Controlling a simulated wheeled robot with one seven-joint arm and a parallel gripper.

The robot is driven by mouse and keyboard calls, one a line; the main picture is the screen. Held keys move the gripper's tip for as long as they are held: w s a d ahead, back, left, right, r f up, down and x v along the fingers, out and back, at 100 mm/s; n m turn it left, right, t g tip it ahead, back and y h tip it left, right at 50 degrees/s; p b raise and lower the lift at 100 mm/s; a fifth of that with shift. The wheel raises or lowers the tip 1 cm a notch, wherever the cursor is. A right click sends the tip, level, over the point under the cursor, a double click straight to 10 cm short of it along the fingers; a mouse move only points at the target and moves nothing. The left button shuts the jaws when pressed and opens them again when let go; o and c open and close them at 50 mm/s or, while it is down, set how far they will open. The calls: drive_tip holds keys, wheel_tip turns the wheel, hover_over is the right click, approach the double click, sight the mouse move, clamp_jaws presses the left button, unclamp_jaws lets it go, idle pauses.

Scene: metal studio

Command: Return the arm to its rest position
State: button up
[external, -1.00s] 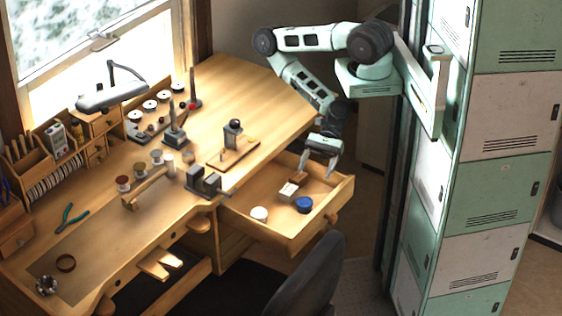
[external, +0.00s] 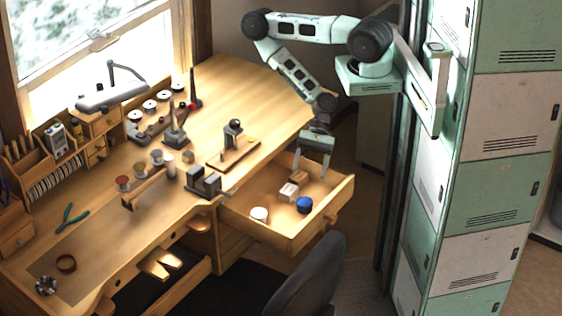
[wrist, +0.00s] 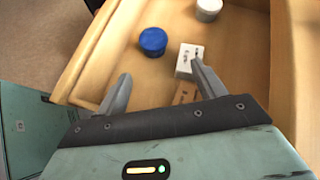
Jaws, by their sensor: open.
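My gripper (external: 312,163) is open and empty, above the back part of the open drawer (external: 284,239). In the wrist view the two fingers of my gripper (wrist: 161,92) are spread apart with the drawer floor between and beyond them. My arm reaches down from the mount at the lockers, with its elbow bent high at upper left. No object is between the fingers.
The drawer holds a blue round container (external: 304,204), a white box (external: 289,192), a brown block (external: 299,178) and a white round container (external: 259,214). The workbench (external: 250,90) is at left, the lockers (external: 500,160) at right, and a dark chair (external: 312,280) in front.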

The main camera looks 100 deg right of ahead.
drive_tip(key=w+n+h, duration=0.1)
drive_tip(key=w+d+n+g, duration=0.1)
drive_tip(key=w+d+n+h, duration=0.1)
drive_tip(key=n, duration=0.1)
drive_tip(key=shift+w+d+r+g+h, duration=0.1)
drive_tip(key=shift+w+r+g+h, duration=0.05)
drive_tip(key=shift+r+g+h, duration=0.2)
drive_tip(key=shift+w+d+n+g+b, duration=0.15)
drive_tip(key=shift+w+n+g+b, duration=0.25)
drive_tip(key=shift+n, duration=0.5)
wheel_tip(320, 180, up, 9)
drive_tip(key=w+a+n+g+h+b, duration=0.25)
drive_tip(key=n+h+b, duration=0.25)
drive_tip(key=n, duration=0.8)
drive_tip(key=s+a+r+n+h+b, duration=0.1)
drive_tip(key=s+a+r+n+b, duration=0.2)
drive_tip(key=s+r+n, duration=0.7)
drive_tip(key=a+r, duration=0.1)
drive_tip(key=a, duration=0.1)
drive_tip(key=shift+s+a+r+b, duration=0.3)
drive_tip(key=shift+s+r+b, duration=0.05)
drive_tip(key=shift+b, duration=0.05)
drive_tip(key=shift+h, duration=0.25)
